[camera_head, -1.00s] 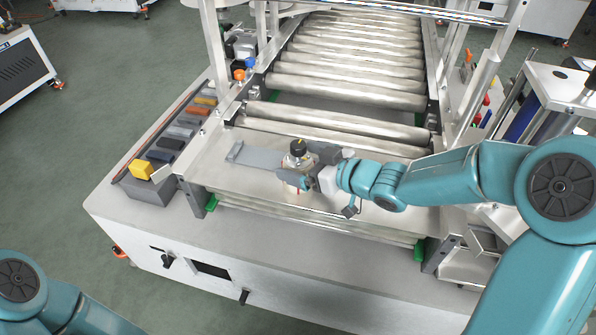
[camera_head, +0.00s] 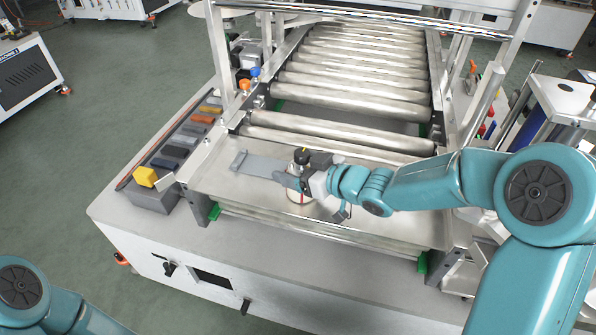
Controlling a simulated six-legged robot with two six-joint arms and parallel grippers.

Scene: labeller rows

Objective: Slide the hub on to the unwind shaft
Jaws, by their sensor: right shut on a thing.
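My right gripper (camera_head: 291,181) reaches in from the right over the front metal plate of the machine. It is shut on a small pale cylinder with a black top (camera_head: 301,157). The fingers and wrist cover the cylinder's middle, and its pale lower part shows beneath them, at or close above the plate. I cannot tell whether this cylinder is the hub or the shaft. A flat grey bracket (camera_head: 258,164) lies just left of the fingers. No unwind shaft can be clearly made out. Only part of my left arm shows at the lower left; its gripper is out of view.
A roller conveyor (camera_head: 350,100) runs back behind the plate between metal side frames. At the left a grey rack (camera_head: 153,197) holds several coloured blocks, with a yellow block (camera_head: 145,177) at the front. Posts and a second machine stand at the right.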

